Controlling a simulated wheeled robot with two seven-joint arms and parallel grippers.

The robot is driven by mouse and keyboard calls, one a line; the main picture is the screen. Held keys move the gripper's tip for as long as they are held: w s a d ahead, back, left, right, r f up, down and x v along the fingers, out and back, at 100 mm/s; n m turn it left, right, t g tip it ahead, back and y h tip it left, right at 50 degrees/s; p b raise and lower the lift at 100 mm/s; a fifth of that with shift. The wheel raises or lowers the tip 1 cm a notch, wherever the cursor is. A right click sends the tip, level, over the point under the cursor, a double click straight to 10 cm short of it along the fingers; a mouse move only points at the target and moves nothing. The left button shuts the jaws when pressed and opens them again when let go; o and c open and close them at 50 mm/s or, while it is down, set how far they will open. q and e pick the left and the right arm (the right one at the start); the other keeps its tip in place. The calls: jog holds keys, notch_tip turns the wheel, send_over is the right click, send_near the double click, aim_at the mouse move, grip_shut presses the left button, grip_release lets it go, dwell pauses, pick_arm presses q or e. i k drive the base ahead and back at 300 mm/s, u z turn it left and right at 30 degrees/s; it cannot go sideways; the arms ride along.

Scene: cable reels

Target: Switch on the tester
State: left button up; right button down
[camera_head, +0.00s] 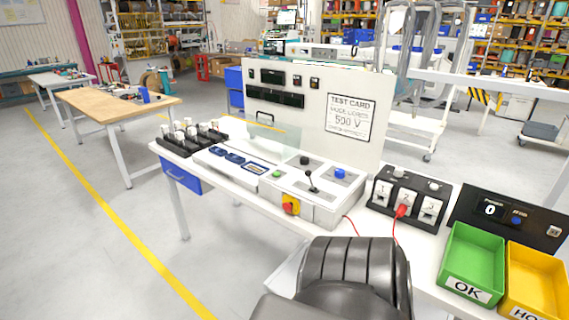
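The tester is a white console (322,206) on the white bench, with a tall white back panel. A red and yellow rotary switch (291,205) sits on its front face; its setting is too small to read. The top carries a green button (277,174), a black knob (304,160), a black lever (312,184) and a blue knob (340,173). The dark displays (272,77) on the back panel show no readable lit value. The test card (348,117) on the panel reads 500 V. Neither of my grippers is in view.
A black box numbered 1 to 3 (381,214) stands right of the console, with a red plug (401,211) and red leads. A green OK bin (472,262) and a yellow bin (537,284) are at the right. A black rack (180,148) stands at the bench's left end.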

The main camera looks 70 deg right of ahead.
aim_at(308, 173)
jog(key=z, duration=0.4)
jog(key=i, duration=0.85)
jog(key=z, duration=1.15)
jog(key=i, duration=0.3)
jog(key=z, duration=0.2)
